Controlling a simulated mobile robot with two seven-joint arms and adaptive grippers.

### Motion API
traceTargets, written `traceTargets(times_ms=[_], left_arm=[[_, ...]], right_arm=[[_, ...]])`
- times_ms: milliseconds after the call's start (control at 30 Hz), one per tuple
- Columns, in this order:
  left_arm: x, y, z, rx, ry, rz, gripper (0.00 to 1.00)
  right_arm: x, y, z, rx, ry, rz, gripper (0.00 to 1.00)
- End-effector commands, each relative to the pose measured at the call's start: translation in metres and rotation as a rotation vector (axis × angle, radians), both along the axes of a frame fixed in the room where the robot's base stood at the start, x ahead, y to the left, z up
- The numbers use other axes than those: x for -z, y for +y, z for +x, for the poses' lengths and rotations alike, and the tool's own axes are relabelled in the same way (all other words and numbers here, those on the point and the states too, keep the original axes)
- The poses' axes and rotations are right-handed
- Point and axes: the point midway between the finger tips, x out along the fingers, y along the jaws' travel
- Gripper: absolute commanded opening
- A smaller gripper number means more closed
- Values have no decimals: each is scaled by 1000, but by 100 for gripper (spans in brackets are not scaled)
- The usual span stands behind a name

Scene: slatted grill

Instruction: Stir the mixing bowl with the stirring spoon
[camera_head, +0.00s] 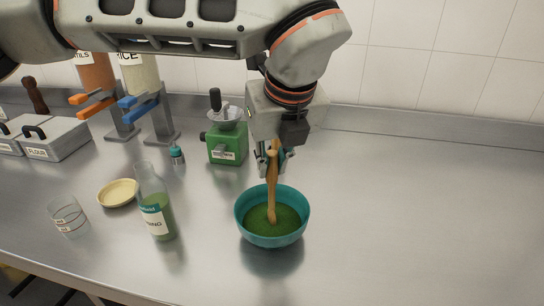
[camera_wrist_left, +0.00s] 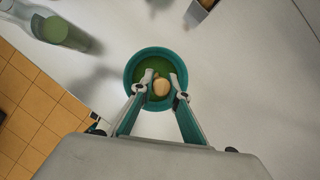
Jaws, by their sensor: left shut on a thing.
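The teal mixing bowl (camera_head: 272,238) stands upright on the steel counter with green contents in it. It also shows in the left wrist view (camera_wrist_left: 133,68), right below the fingers. The wooden stirring spoon (camera_head: 272,195) is nearly upright, its lower end in the green contents. Its rounded top end (camera_wrist_left: 161,87) shows between the fingertips in the left wrist view. My left gripper (camera_head: 273,165) is shut on the spoon's upper part, above the bowl. The spoon's tip is hidden in the contents. My right gripper is in neither view.
A dressing bottle (camera_head: 155,205), a clear glass (camera_head: 68,215) and a pale yellow dish (camera_head: 118,193) stand left of the bowl. A green grinder (camera_head: 228,143) stands behind it, with dispensers (camera_head: 150,100) further left. The counter (camera_head: 420,220) right of the bowl is clear.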

Motion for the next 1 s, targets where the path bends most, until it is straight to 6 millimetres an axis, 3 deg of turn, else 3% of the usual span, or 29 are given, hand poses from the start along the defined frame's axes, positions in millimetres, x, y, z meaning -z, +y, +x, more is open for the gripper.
traceTargets(times_ms=[1000], left_arm=[[3,0,0,1,0,-1,0]], right_arm=[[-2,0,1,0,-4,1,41]])
